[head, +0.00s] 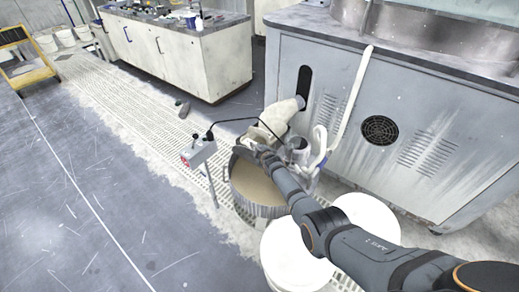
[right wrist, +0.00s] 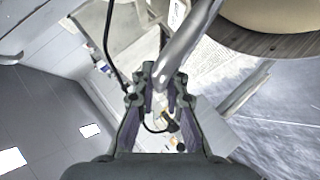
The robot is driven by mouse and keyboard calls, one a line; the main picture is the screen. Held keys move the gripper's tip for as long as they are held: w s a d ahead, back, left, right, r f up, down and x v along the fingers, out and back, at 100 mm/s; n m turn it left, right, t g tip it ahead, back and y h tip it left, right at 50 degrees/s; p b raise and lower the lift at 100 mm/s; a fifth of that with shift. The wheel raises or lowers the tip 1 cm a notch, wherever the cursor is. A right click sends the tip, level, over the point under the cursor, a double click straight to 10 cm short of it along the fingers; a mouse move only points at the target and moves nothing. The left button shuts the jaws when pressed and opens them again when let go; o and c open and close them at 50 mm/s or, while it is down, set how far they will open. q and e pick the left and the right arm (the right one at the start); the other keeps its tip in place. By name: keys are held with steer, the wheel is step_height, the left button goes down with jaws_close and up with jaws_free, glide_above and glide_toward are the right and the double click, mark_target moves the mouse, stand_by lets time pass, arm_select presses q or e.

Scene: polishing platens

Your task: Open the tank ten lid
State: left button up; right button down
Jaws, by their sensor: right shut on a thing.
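A round tank (head: 256,187) with a grey wall and a beige top stands on the floor grating in the head view. I cannot tell whether the beige surface is a lid or the contents. Its rim and beige top also show at the upper right of the right wrist view (right wrist: 275,42). My right gripper (head: 245,149) is at the tank's far edge. In the right wrist view my right gripper (right wrist: 161,88) is shut on a shiny bent metal bar (right wrist: 186,42). What the bar joins is not clear. No tank number is readable. My left gripper is not in view.
A control box on a post (head: 198,153) stands close left of the tank. White round buckets (head: 290,258) are at its near right. A grey cabinet (head: 400,125) with hoses stands behind. The floor at left (head: 80,200) is clear.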

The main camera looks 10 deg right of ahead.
steer(key=c, duration=1.4)
jaws_free()
steer(key=shift+o, duration=0.2)
steer(key=v, duration=1.2)
